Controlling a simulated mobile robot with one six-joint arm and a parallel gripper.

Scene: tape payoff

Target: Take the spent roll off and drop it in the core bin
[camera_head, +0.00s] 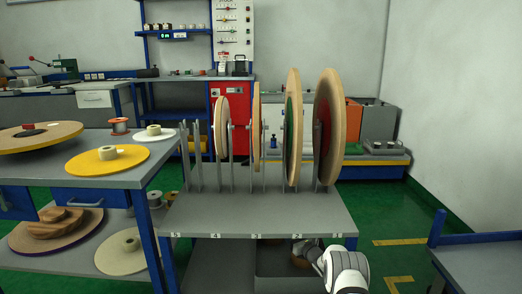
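Several tan-edged rolls stand upright on the grey payoff stand (250,218): a small roll (221,127) at the left, a thin roll (256,128), a tall roll with a green face (294,130), and a large thick roll (328,128) at the right. The leftmost pair of posts (192,157) holds no roll. My gripper (313,257) is low at the front right, by the stand's lower edge. A dark grey bin (275,284) sits under the stand. A brown round thing (300,262) shows there beside my gripper. I cannot tell whether my fingers hold it.
A side table (120,175) at the left carries a yellow disc (108,160), a white disc and a large wooden disc. Its lower shelf holds more rolls (123,252). A blue-framed bench (480,265) stands at the lower right. Green floor (385,205) is clear between them.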

